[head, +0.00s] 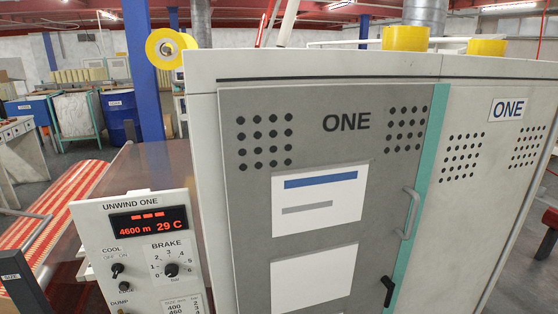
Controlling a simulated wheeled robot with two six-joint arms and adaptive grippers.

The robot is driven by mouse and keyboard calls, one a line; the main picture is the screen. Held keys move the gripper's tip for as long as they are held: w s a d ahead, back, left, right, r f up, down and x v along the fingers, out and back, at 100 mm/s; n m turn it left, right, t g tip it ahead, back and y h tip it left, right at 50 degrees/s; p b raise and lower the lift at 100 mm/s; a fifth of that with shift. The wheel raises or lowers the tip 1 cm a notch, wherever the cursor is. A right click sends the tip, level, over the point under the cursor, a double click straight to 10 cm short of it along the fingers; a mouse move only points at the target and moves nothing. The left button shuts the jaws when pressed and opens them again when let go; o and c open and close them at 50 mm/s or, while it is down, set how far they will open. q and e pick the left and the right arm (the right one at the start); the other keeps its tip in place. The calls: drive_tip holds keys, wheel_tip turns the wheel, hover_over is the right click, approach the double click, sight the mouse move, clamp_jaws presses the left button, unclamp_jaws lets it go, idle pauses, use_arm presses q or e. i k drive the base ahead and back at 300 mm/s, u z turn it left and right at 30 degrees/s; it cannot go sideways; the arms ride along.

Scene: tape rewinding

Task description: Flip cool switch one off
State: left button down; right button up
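The cool switch (117,270) is a small dark toggle under the words COOL and OFF ON, on the left of the light control panel (150,205) titled UNWIND ONE. Which way its lever leans is too small to tell. The panel's display (148,222) reads 4600 m and 29 C in red. A dark brake knob (171,270) sits to the right of the switch. Another dark knob or switch (124,286) is just below it. Neither of my grippers is in view.
A large grey cabinet (250,190) marked ONE, with a door handle (409,213), stands close to the right of the panel. A red striped web (72,200) and a dark SIZE post (22,275) are at the left. Blue drums (120,115) stand farther back.

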sight(117, 267)
drive_tip(key=u, duration=1.3)
drive_tip(key=k, duration=1.3)
drive_tip(key=u, duration=0.65)
drive_tip(key=i, duration=0.65)
drive_tip(key=u, duration=0.45)
drive_tip(key=i, duration=1.05)
drive_tip(key=z, duration=0.5)
